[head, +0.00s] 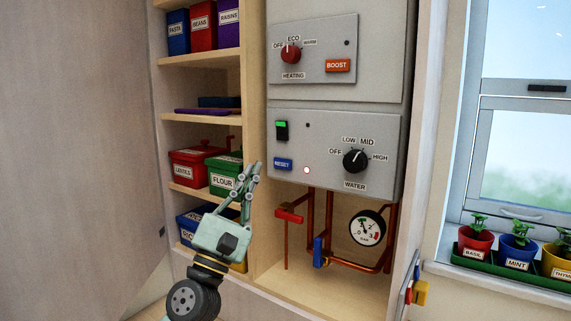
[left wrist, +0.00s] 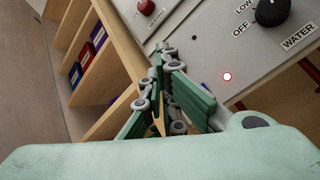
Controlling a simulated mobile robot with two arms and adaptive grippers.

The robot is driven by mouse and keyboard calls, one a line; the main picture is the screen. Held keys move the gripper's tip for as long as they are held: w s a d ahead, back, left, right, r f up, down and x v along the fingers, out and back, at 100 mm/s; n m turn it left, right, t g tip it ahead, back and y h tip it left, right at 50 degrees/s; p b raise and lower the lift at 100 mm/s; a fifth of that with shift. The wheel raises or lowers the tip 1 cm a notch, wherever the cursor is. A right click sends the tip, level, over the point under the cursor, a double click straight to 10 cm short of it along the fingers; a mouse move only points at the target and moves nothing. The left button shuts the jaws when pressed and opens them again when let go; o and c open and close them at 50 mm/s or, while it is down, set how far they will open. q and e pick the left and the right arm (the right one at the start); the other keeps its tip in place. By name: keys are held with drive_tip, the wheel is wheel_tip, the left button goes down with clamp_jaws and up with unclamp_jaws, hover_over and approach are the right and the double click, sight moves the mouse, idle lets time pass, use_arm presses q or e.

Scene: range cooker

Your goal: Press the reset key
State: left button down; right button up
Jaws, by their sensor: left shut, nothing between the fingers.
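The blue reset key (head: 283,164) sits at the lower left of the grey water panel (head: 338,122). My right gripper is not in view.
Above is the heating panel (head: 312,50) with a red knob and orange boost key. A green switch (head: 282,130) is above the reset key; a black knob (head: 355,160) is to the right. Shelves with boxes stand left. Pipes and a gauge (head: 367,227) are below.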

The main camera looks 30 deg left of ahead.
sight(276, 168)
use_arm(q)
drive_tip(key=shift+s+r+y, duration=0.1)
drive_tip(key=shift+s+y, duration=0.1)
drive_tip(key=shift+y, duration=0.1)
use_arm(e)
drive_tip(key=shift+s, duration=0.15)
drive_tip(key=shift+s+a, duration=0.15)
use_arm(q)
drive_tip(key=w+b, duration=0.1)
drive_tip(key=w, duration=0.2)
drive_tip(key=w+b, duration=0.1)
drive_tip(key=w, duration=0.2)
drive_tip(key=w+b, duration=0.1)
drive_tip(key=w, duration=0.2)
drive_tip(key=shift+d, duration=0.35)
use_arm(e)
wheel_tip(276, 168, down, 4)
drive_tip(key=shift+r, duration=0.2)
use_arm(q)
drive_tip(key=shift+w+b, duration=0.1)
drive_tip(key=shift+b, duration=0.25)
drive_tip(key=shift+w, duration=0.3)
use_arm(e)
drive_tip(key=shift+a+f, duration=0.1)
